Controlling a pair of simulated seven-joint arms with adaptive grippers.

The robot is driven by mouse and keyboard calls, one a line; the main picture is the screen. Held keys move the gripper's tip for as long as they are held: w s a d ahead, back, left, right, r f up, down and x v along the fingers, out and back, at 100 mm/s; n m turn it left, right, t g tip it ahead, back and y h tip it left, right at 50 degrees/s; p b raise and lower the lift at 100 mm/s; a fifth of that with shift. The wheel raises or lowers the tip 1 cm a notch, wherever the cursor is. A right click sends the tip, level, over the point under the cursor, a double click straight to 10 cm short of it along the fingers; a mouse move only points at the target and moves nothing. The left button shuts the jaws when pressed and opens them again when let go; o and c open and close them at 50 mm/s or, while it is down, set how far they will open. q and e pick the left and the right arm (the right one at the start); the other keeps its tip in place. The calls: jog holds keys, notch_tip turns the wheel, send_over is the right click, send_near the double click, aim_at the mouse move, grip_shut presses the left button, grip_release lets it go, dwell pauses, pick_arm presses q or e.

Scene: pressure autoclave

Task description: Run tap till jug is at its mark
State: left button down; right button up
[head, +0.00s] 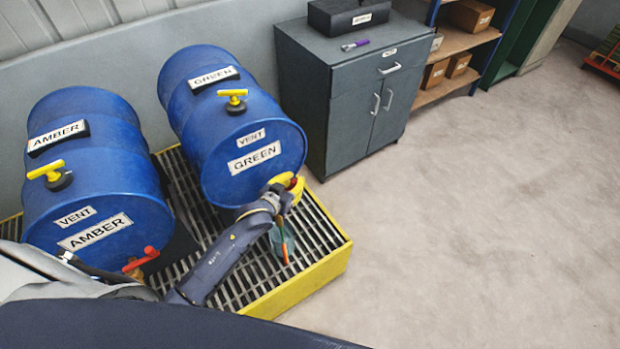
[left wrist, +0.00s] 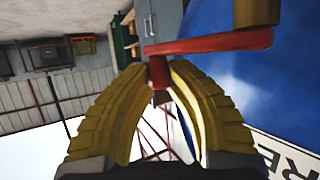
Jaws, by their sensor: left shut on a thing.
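The blue GREEN drum (head: 232,125) lies on its side on the grating. My left gripper (head: 287,183) is at the lower right of its front face. In the left wrist view the yellow fingers (left wrist: 160,95) are shut on the stem of the red tap handle (left wrist: 210,43), whose bar extends to the right. A small greenish, see-through vessel, apparently the jug (head: 288,238), stands below the gripper, partly hidden by my arm. A thin orange strip crosses it; I cannot tell whether it is a mark or liquid. Its level is unreadable. My right gripper is not in view.
The AMBER drum (head: 85,165) lies to the left, with its own red tap handle (head: 141,259). Both drums have yellow vent handles on top, GREEN's (head: 233,95) and AMBER's (head: 46,170). A yellow-edged grating (head: 330,265) is underneath. A grey cabinet (head: 335,100) stands behind; the right floor is clear.

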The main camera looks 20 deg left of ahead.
pick_arm(q)
jog(key=shift+s+d+m+g+h, duration=0.3)
jog(key=shift+s+m+h, duration=0.2)
jog(key=shift+m+h, duration=0.25)
jog(key=shift+s+d+m+g+h, duration=0.25)
jog(key=shift+s+m+h, duration=0.25)
jog(key=shift+m+h, duration=0.2)
jog(key=c, duration=1.2)
grip_release()
jog(key=shift+h, duration=0.25)
jog(key=shift+c, duration=0.2)
jog(key=shift+s, duration=0.1)
jog(key=v, duration=1.1)
jog(key=shift+s+r, duration=0.2)
jog(key=shift+s, duration=0.15)
jog(key=shift+a, duration=0.1)
